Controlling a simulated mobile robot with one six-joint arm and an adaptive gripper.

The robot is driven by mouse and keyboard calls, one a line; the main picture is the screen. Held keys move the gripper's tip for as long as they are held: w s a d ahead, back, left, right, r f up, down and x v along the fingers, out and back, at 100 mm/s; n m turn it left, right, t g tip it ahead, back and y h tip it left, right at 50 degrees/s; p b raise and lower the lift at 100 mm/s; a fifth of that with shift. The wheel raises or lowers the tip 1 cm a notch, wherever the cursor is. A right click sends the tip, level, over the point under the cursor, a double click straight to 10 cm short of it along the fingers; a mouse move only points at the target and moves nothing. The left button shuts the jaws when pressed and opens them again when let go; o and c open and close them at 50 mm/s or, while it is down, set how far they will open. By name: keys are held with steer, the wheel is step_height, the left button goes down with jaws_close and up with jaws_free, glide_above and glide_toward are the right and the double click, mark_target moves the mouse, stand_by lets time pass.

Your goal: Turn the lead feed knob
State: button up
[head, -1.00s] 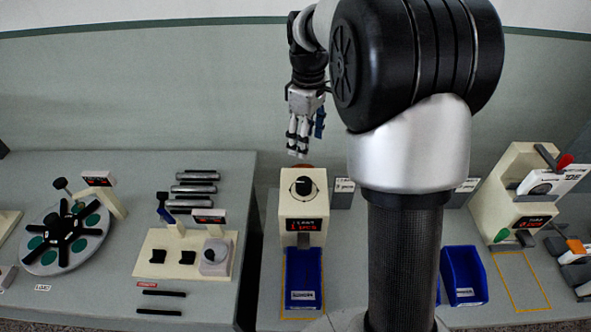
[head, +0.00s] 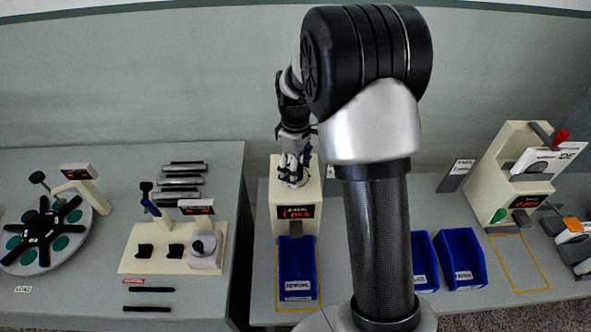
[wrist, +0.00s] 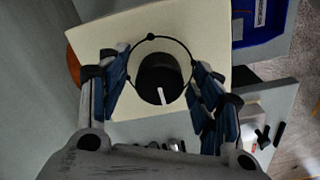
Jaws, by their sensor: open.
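A round black knob (wrist: 158,72) with a white pointer line sits on the cream top of a box-shaped unit (head: 288,222) with a red lit display. In the wrist view the pointer line points down and slightly right, and a thin black ring with small dots surrounds the knob. My gripper (head: 294,180) is over the top of this unit in the head view and hides the knob there. In the wrist view its two blue-padded fingers are open, one on each side of the knob, with a visible gap on both sides. Their height relative to the knob is unclear.
A blue bin (head: 297,268) stands in front of the unit. Two more blue bins (head: 463,258) stand right of my arm. A cream station with a red-tipped lever (head: 560,137) is further right. A left bench holds a turntable (head: 75,238) and a small knob panel (head: 150,262).

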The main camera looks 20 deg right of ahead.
steer(key=c, duration=1.1)
